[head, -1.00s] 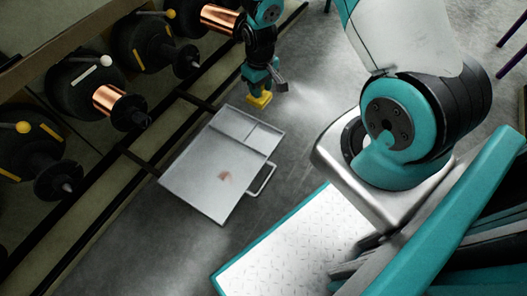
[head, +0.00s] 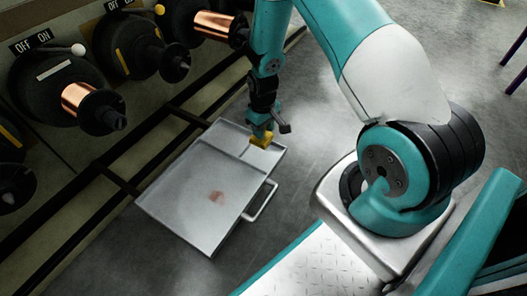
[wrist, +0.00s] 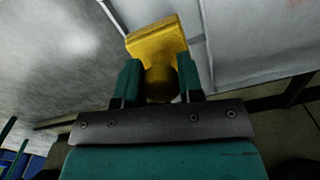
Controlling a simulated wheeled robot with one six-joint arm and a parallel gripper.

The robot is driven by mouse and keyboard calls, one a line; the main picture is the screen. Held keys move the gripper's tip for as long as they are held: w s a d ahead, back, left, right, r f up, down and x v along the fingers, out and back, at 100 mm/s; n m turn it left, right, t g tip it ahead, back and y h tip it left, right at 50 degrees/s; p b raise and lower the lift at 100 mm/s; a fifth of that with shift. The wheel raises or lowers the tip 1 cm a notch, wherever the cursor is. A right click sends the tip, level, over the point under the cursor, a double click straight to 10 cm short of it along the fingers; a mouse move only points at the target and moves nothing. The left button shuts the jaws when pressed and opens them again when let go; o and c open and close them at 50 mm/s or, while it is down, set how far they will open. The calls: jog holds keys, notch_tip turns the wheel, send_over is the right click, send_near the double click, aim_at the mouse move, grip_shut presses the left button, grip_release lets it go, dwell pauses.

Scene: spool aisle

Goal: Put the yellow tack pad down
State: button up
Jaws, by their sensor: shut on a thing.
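The yellow tack pad (head: 261,140) is in my gripper (head: 262,130), over the far end of the metal tray (head: 180,205) in the head view. In the wrist view the tack pad (wrist: 157,40) has a flat block and a rounded grip, and the gripper's two teal fingers (wrist: 159,85) are shut on that grip. The pad is near the tray's small far compartments. I cannot tell whether it touches the tray floor.
The tray lies on the grey floor, with a handle (head: 261,201) on its right side and a reddish smudge (head: 216,197) inside. A rack with black spindles and a copper spool (head: 88,103) stands at the left. Open floor lies beyond the tray.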

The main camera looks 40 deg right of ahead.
notch_tip(320, 180, down, 8)
jog(key=b, duration=0.3)
jog(key=shift+r+b, duration=0.1)
jog(key=shift+b, duration=0.2)
jog(key=shift+r, duration=0.1)
jog(key=o, duration=0.8)
